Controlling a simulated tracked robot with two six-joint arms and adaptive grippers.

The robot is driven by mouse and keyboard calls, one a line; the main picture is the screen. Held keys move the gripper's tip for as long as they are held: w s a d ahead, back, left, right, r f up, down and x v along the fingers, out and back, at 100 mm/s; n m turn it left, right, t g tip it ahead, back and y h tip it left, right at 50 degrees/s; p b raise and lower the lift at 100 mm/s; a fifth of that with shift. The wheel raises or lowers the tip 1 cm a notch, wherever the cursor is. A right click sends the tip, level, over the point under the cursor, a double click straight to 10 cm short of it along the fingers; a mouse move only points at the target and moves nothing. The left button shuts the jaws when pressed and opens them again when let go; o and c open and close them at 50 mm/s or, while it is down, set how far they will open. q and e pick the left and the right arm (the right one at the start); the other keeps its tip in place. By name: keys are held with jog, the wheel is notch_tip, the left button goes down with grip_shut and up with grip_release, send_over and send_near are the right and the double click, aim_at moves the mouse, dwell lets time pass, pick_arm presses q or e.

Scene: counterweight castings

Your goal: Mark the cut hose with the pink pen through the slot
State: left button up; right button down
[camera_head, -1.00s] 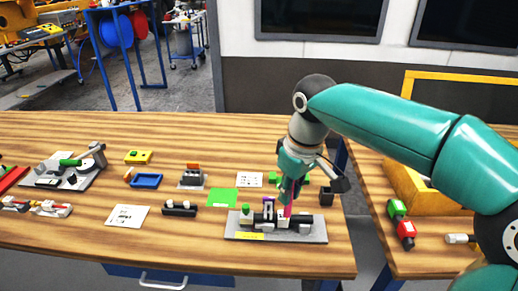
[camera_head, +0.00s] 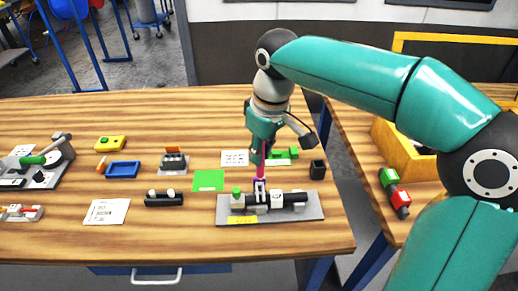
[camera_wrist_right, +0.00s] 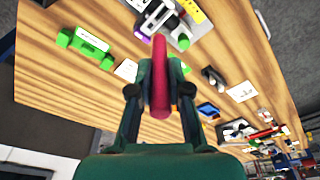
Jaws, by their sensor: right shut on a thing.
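My right gripper (camera_head: 260,158) is shut on the pink pen (camera_head: 262,172), which points down, nearly upright. The pen also shows between the fingers in the right wrist view (camera_wrist_right: 160,80). Its lower end lines up with the white slotted piece (camera_head: 260,192) on the grey fixture plate (camera_head: 310,212); I cannot tell whether it is in the slot or just behind or above it. The black hose (camera_head: 292,198) lies along the fixture. The white slotted piece shows at the top of the right wrist view (camera_wrist_right: 152,14). My left gripper is not in view.
A green flat square (camera_head: 208,180) and a black holder (camera_head: 164,199) lie left of the fixture. A green block (camera_head: 282,154) and a black cup (camera_head: 317,169) stand behind it. A blue tray (camera_head: 123,169) is farther left. Bare wood lies in front.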

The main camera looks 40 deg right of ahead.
aim_at(261, 176)
jog(key=shift+f+b, duration=1.8)
jog(key=shift+f, duration=0.75)
jog(key=shift+s+p, duration=0.1)
jog(key=shift+p, duration=0.2)
jog(key=shift+f+b, duration=0.6)
jog(key=shift+f, duration=0.15)
dwell(1.0)
dwell(1.1)
jog(key=shift+r+p, duration=3.35)
jog(key=shift+r, duration=0.15)
